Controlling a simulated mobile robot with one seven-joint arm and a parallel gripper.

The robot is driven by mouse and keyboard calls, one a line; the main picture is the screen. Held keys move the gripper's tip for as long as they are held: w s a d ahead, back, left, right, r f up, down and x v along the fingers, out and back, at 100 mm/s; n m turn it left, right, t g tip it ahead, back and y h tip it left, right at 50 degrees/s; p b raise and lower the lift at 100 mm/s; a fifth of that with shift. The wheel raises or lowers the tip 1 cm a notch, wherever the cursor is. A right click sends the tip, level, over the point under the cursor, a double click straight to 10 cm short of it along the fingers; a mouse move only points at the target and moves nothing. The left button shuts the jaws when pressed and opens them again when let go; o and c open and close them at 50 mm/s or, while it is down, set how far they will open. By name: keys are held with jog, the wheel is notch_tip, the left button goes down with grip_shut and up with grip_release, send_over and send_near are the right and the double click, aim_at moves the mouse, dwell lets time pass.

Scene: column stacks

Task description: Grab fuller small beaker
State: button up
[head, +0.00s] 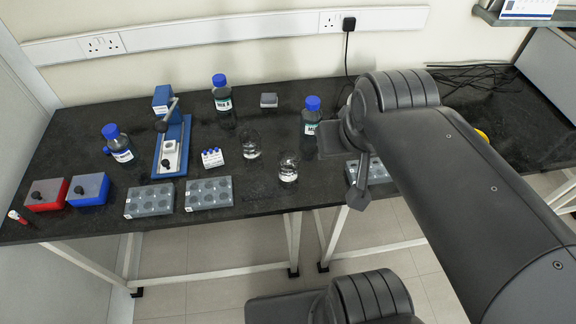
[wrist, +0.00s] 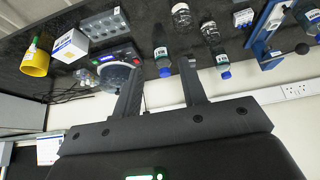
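Two small clear glass beakers stand on the black bench. The front one (head: 288,170) is right of and nearer the front edge than the back one (head: 251,148). Both seem to hold some clear liquid low down; I cannot surely tell which is fuller. In the wrist view, which is upside down, the front beaker (wrist: 180,14) and the back beaker (wrist: 209,31) stand beyond my fingers. My gripper (wrist: 159,64) is open with nothing between its fingers. In the head view it is right of the beakers, partly hidden by my arm.
Blue-capped bottles stand right (head: 311,122), behind (head: 221,98) and left (head: 119,148). Grey multi-well racks (head: 149,200) line the front. A small vial rack (head: 212,158) is left of the beakers. A yellow cup (wrist: 36,62) and a white-and-blue box (wrist: 70,46) show in the wrist view.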

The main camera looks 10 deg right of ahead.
jog(key=o, duration=0.8)
jog(key=n+g, duration=0.1)
send_over(288, 164)
jog(key=s, duration=0.3)
jog(key=shift+f, duration=11.7)
jog(key=f, duration=0.4)
jog(key=shift+w+a, duration=0.2)
jog(key=shift+w, duration=0.15)
jog(key=shift+w+f, duration=0.25)
jog(key=shift+f, duration=0.3)
